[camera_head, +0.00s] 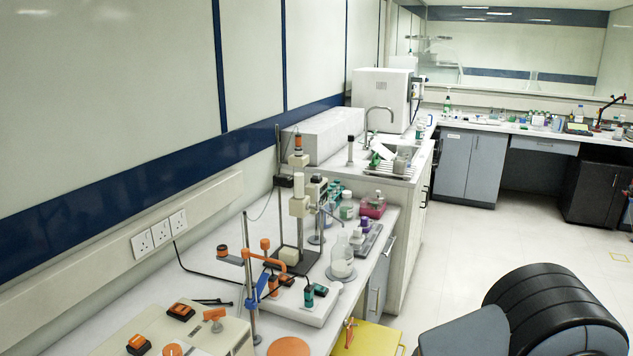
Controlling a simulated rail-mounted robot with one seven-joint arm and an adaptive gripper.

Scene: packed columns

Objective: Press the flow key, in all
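No key marked as flow can be made out at this size. A beige instrument box (228,334) stands at the bottom left of the bench, cut off by the lower edge. Orange and black controls (180,312) sit on its top, with another orange and black control (138,345) nearer the front. To its right, a low white unit (303,305) carries dark teal pieces (309,296). I cannot tell whether any of these is the flow key. My gripper is not in view.
Tall column stands (299,200) and a glass flask (342,262) are crowded behind. A yellow cabinet (368,338) stands below the bench edge.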

